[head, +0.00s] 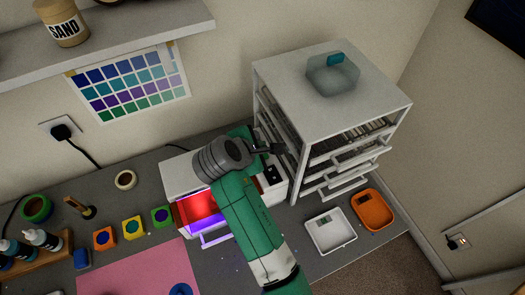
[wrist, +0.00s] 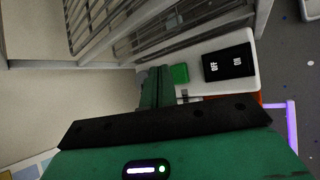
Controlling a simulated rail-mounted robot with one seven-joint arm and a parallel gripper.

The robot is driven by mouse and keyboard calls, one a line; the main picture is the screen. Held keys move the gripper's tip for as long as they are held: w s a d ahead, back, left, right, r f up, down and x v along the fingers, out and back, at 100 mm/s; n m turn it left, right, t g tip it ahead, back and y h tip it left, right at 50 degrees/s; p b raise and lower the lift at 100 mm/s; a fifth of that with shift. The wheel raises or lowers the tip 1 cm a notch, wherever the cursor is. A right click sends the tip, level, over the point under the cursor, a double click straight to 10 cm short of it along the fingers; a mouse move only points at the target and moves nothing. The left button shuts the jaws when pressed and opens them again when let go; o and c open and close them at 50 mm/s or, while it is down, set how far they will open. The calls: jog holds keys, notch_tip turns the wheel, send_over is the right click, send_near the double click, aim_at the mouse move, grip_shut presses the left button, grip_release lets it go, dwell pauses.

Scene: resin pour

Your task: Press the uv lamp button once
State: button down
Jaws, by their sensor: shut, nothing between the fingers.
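The UV lamp (head: 180,172) is a white box on the bench, with red and violet light glowing in its open front. Its black panel (head: 272,175) shows at the right end of its top. In the wrist view the panel (wrist: 228,63) reads OFF and ON, and a green square button (wrist: 180,73) sits beside it on the white top. My gripper (head: 268,149) is shut and empty, by the lamp's back right. In the wrist view its fingertips (wrist: 155,72) are just left of the green button; I cannot tell whether they touch it. My arm hides the middle of the lamp.
A white drawer rack (head: 330,85) with a clear container (head: 332,75) on top stands close to my gripper. A white tray (head: 330,232) and an orange tray (head: 373,210) lie at the right. Small coloured pots (head: 133,228) and a pink mat (head: 140,270) lie left.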

notch_tip(320, 180, up, 4)
jog(key=p, duration=0.3)
jog(key=shift+r, duration=0.1)
dwell(0.5)
jog(key=a+r+m+t+y+p, duration=0.2)
jog(key=a+r+m+t, duration=0.15)
jog(key=r, duration=0.85)
jog(key=a+r+m+t+y+p, duration=0.1)
jog(key=a+r+m+t+y, duration=0.25)
jog(key=r, duration=0.95)
jog(key=s+d+r+m+t+p, duration=0.1)
jog(key=s+d+r+m+t, duration=0.1)
jog(key=s+r, duration=0.4)
jog(key=s+d+r+m+t+p, duration=0.1)
jog(key=s+d+r+m+t, duration=0.2)
jog(key=s+r+m, duration=0.4)
jog(key=s+d+r+m+t, duration=0.2)
jog(key=s+r+m+t, duration=0.3)
jog(key=r, duration=0.9)
jog(key=shift+s+d+r+p, duration=0.2)
jog(key=shift+s+p, duration=0.2)
jog(key=shift+s, duration=0.85)
